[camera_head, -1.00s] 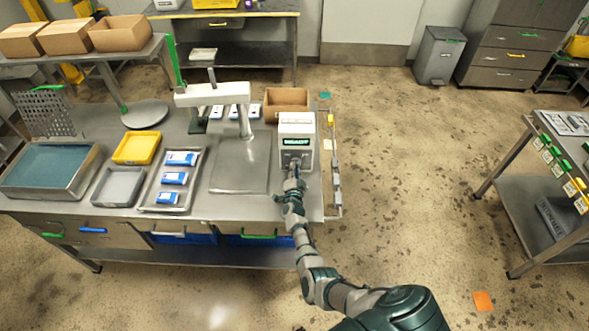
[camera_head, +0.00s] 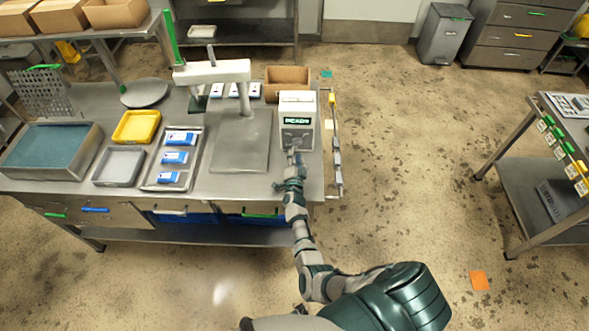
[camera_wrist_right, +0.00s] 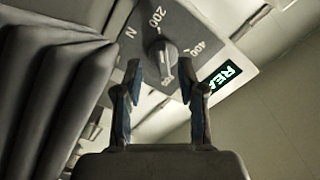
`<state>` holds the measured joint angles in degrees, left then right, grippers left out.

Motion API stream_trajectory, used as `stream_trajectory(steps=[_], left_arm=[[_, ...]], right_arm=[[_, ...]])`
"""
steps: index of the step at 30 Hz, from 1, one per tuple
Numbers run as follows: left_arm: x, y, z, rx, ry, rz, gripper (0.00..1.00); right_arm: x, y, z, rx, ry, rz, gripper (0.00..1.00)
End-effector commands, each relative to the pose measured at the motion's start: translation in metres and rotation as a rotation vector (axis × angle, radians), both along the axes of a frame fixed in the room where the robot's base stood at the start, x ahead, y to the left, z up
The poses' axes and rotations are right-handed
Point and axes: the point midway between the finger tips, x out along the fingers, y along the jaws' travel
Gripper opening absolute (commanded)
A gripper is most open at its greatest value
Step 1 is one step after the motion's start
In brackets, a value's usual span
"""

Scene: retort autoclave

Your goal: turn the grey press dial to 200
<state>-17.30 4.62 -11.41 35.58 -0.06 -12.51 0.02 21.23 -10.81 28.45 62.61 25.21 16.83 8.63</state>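The grey press dial (camera_wrist_right: 162,62) is a bar-shaped knob on the control box panel, seen in the right wrist view. Marks 200, 400 and N are printed around its upper part; I cannot tell which end of the knob is the pointer. My right gripper (camera_wrist_right: 160,76) is open, one fingertip on each side of the knob, with gaps visible. In the head view the white control box (camera_head: 297,102) has a lit green display (camera_head: 297,121), and my right gripper (camera_head: 293,158) is at its front, hiding the dial. My left gripper is not in view.
The press (camera_head: 213,72) with its flat plate stands left of the control box. A tray (camera_head: 152,182) of blue-and-white packs, a yellow tray and a grey tray lie farther left. A cardboard box (camera_head: 287,77) is behind. Open floor lies to the right.

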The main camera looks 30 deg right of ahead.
Motion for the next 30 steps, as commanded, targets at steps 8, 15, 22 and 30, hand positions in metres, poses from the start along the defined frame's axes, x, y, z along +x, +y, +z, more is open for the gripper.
stream_trajectory(steps=[8, 15, 22, 30], left_arm=[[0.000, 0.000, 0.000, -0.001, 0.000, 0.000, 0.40], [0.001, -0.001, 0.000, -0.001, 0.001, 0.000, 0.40], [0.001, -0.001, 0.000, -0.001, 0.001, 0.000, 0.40], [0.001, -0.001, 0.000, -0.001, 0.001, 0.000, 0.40]], right_arm=[[-0.051, 0.032, -0.002, 0.003, 0.004, 0.000, 0.40], [-0.067, 0.042, -0.003, 0.002, 0.005, 0.001, 0.40], [-0.068, 0.043, -0.003, 0.002, 0.005, 0.001, 0.40], [-0.068, 0.043, -0.002, 0.002, 0.005, 0.001, 0.40]])
